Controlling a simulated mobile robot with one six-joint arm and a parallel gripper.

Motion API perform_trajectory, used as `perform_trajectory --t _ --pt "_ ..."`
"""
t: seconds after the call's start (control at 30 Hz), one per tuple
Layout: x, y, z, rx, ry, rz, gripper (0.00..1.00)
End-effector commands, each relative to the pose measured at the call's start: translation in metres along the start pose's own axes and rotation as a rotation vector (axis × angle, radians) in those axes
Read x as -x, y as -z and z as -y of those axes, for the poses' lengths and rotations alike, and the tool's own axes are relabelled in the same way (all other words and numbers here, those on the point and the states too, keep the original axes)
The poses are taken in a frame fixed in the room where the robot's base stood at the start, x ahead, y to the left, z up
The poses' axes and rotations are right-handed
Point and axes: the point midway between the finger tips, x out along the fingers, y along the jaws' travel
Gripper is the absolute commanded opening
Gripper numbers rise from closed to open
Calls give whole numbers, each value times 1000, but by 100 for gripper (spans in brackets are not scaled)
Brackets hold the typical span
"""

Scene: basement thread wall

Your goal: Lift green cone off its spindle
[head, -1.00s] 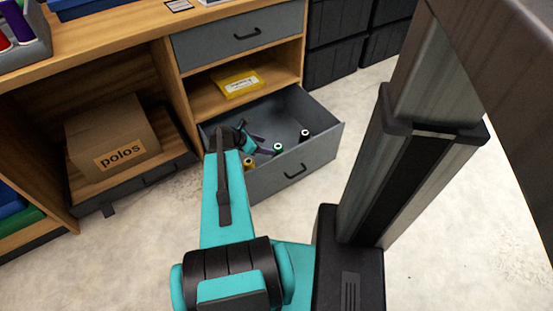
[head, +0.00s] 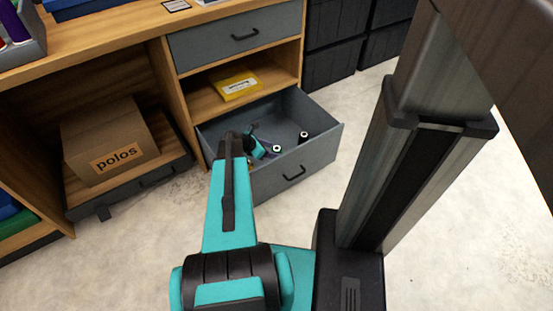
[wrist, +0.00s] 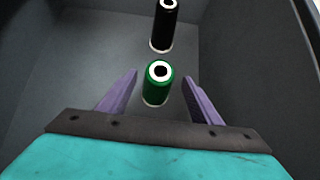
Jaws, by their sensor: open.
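The green cone (wrist: 156,83) stands in the open grey drawer (wrist: 62,75), seen from above in the wrist view with its white top ring. In the head view the green cone (head: 276,149) shows small, close to my gripper. My gripper (wrist: 159,80) is open, with one purple finger on each side of the green cone and a gap to each. It also shows in the head view (head: 268,144), reaching into the drawer. The spindle under the cone is hidden.
A black cone (wrist: 163,25) stands just beyond the green one, also in the head view (head: 303,137). The drawer walls surround the cones. A yellow box (head: 238,84) lies on the shelf above, and a "polos" carton (head: 108,140) stands at left.

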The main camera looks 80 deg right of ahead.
Motion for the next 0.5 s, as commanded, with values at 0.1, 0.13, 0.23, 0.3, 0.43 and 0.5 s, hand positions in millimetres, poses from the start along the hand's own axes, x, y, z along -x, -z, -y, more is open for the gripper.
perform_trajectory --t 0.1,0.13,0.23,0.3,0.43,0.5 --pt "-16 1 0 -1 1 0 58" --pt "-18 1 0 0 1 0 58" --pt "-22 0 0 1 0 0 58" --pt "-22 0 0 1 -1 0 58" --pt "-22 0 0 1 -1 0 58" --pt "-22 0 0 1 -1 0 58"
